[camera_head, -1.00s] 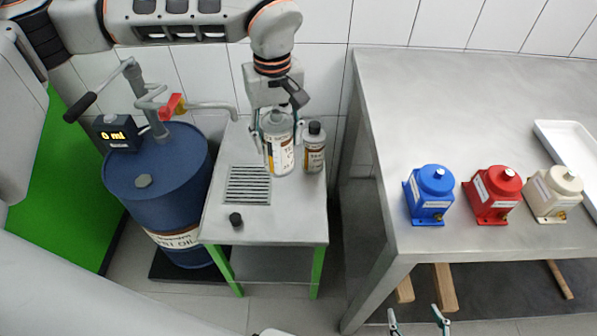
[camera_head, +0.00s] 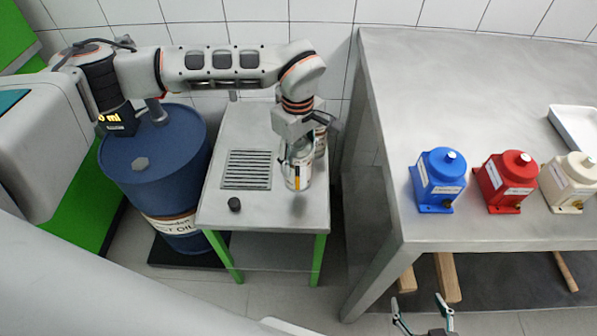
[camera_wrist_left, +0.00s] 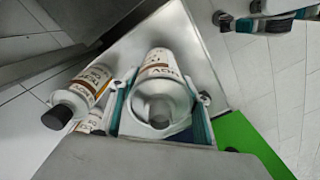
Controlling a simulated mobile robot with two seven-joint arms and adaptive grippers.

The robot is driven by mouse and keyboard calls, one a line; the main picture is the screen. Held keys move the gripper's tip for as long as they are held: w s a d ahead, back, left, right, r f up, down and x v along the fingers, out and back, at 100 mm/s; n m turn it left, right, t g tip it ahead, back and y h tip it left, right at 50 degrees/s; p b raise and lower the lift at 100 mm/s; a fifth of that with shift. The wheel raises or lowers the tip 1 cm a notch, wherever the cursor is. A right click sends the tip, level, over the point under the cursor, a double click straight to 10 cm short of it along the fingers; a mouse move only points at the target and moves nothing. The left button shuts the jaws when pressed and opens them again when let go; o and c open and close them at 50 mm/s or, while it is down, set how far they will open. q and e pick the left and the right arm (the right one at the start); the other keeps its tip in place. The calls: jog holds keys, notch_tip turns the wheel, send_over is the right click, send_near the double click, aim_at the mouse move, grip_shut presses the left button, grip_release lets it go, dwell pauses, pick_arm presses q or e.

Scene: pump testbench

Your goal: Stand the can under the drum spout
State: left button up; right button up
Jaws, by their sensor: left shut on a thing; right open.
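My left gripper (camera_head: 299,163) is shut on a grey-white can with a printed label (camera_head: 298,181). The can is roughly upright, above the front right of the small table, with a shadow below it. The left wrist view shows the can (camera_wrist_left: 161,82) between the fingers. The blue drum (camera_head: 155,170) stands left of the table; my left arm hides most of its spout pipe. The drip grate (camera_head: 248,169) is left of the can. My right gripper (camera_head: 420,307) is open and empty at the bottom edge.
Other labelled bottles (camera_wrist_left: 78,97) stand at the back right of the small table (camera_head: 265,217), partly hidden by my gripper in the head view. A small black knob (camera_head: 234,204) sits before the grate. Blue (camera_head: 437,181), red (camera_head: 504,182) and cream (camera_head: 568,183) pumps stand on the right bench.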

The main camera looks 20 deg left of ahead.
aim_at(298, 173)
pick_arm(q)
jog(key=shift+f+b, duration=0.35)
jog(key=shift+f, duration=2.5)
jog(key=shift+f, duration=0.15)
jog(key=o, duration=1.1)
